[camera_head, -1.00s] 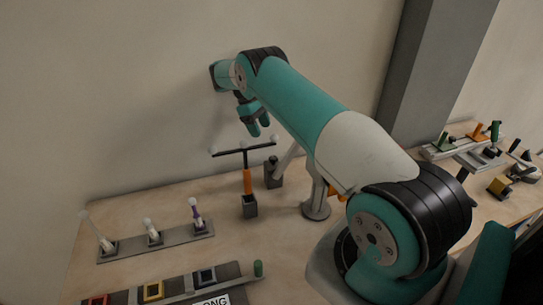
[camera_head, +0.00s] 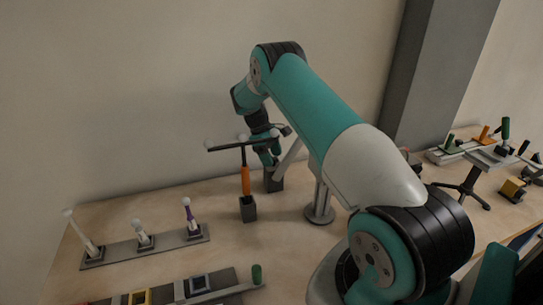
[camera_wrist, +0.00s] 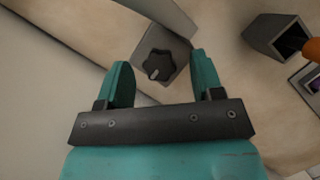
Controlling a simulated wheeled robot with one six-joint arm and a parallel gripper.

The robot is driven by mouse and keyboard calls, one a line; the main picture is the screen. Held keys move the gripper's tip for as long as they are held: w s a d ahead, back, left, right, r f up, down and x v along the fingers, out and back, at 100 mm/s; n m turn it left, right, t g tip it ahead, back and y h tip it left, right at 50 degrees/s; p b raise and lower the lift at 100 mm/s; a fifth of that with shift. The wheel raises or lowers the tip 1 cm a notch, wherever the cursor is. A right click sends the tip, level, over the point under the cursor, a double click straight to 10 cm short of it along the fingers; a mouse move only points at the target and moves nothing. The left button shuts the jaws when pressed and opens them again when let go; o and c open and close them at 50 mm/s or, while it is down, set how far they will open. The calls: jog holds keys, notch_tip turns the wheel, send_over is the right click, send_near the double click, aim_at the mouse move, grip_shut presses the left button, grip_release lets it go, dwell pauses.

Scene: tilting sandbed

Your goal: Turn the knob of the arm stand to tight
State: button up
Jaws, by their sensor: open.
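The arm stand (camera_head: 319,205) is a pale metal post on a round base, with a slanted bar beside it. A dark grey block (camera_head: 276,184) stands at the bar's lower end. In the wrist view, a black lobed knob (camera_wrist: 156,66) with a small pale mark towards its lower left sits on the grey block (camera_wrist: 180,50). My gripper (camera_wrist: 162,65) is open, with one teal finger on each side of the knob and visible gaps between. In the head view my gripper (camera_head: 268,158) is over the block and hides the knob.
A holder (camera_head: 248,209) with an orange-handled T-shaped tool stands close left of the block; its dark socket (camera_wrist: 272,36) shows in the wrist view. A rack (camera_head: 150,247) with several white-tipped pieces is farther left. Coloured-frame blocks (camera_head: 140,297) lie in front. Bare table lies between.

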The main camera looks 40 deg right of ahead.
jog(key=shift+f, duration=0.1)
jog(key=shift+c, duration=0.2)
jog(key=c, duration=0.9)
